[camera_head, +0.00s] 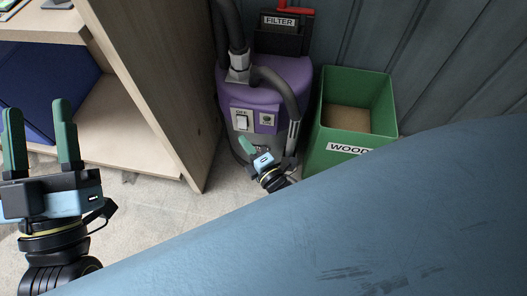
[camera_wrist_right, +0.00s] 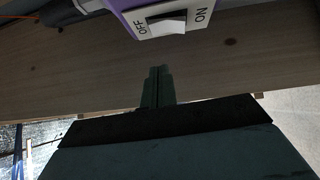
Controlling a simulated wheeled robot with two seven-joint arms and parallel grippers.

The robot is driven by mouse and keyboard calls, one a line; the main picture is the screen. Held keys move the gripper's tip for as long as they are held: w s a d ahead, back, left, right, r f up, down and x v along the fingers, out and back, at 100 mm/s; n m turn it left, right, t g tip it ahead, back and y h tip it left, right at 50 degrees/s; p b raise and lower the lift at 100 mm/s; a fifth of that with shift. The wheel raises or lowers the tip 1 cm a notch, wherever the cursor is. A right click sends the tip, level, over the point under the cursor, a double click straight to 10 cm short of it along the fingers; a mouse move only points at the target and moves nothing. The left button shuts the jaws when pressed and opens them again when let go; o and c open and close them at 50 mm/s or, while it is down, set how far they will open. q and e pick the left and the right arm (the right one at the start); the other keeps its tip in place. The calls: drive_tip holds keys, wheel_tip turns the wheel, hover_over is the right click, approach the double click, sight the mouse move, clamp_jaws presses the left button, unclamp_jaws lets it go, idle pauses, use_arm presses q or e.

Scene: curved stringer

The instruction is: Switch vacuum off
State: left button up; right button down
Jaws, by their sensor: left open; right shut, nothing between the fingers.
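The vacuum (camera_head: 288,75) is a purple and grey canister standing against the wall, with a grey hose. Its white switch (camera_head: 242,123) is on the front, and in the right wrist view the switch panel (camera_wrist_right: 168,18) shows OFF at the left and ON at the right. I cannot tell which side of the rocker is pressed. My right gripper (camera_head: 246,145) is shut and empty just in front of and below the switch; its fingertips (camera_wrist_right: 158,71) appear apart from the panel in the wrist view. My left gripper (camera_head: 38,106) is open and empty, far to the left.
A green bin (camera_head: 362,93) labelled WOOD stands right of the vacuum. A wooden cabinet (camera_head: 150,75) with an open shelf and a blue box (camera_head: 45,88) is at the left. A red-handled FILTER part (camera_head: 280,32) tops the vacuum. A large blue surface (camera_head: 380,215) crosses the foreground.

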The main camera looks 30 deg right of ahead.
use_arm(q)
wheel_tip(320, 180, down, 10)
drive_tip(key=w+a+g+y+p, duration=0.1)
drive_tip(key=w+g+y+p, duration=0.1)
drive_tip(key=g, duration=0.5)
drive_tip(key=shift+r+y, duration=0.15)
drive_tip(key=shift+y, duration=0.15)
use_arm(e)
drive_tip(key=s+d, duration=0.1)
drive_tip(key=s, duration=0.7)
drive_tip(key=shift+d+r, duration=0.3)
drive_tip(key=shift+r, duration=0.05)
drive_tip(key=shift+s, duration=0.1)
